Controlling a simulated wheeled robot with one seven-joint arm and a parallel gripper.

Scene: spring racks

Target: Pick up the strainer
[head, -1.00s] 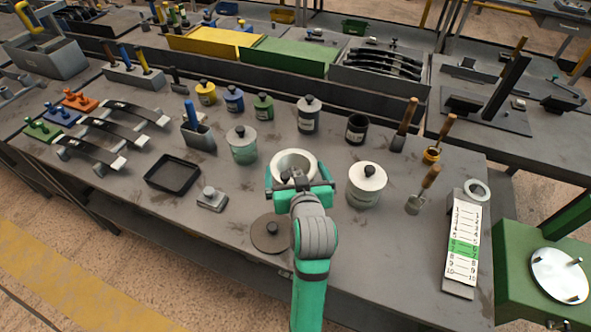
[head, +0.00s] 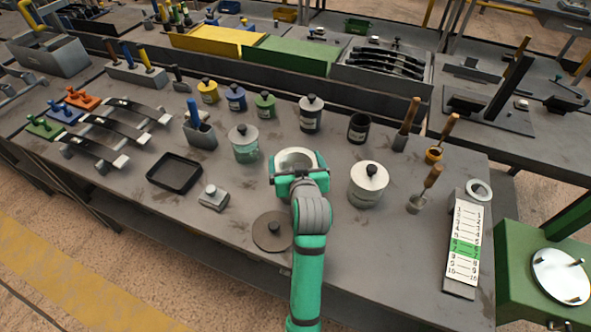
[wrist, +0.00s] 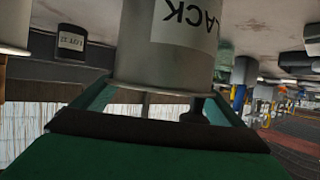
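In the wrist view the pot (wrist: 165,60) fills the space between the fingers (wrist: 160,95), with an upside-down label reading "ACK". The fingertips are partly hidden. I cannot make out anything that is surely a strainer. A pale ring (head: 468,187) lies at the top of the numbered board at right; whether it has mesh is too small to tell.
A lidded white pot (head: 367,190) stands close on the right, a lidded grey-green pot (head: 244,148) on the left. A round brown lid (head: 258,232) lies in front beside my arm. A black tray (head: 174,184) is further left.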

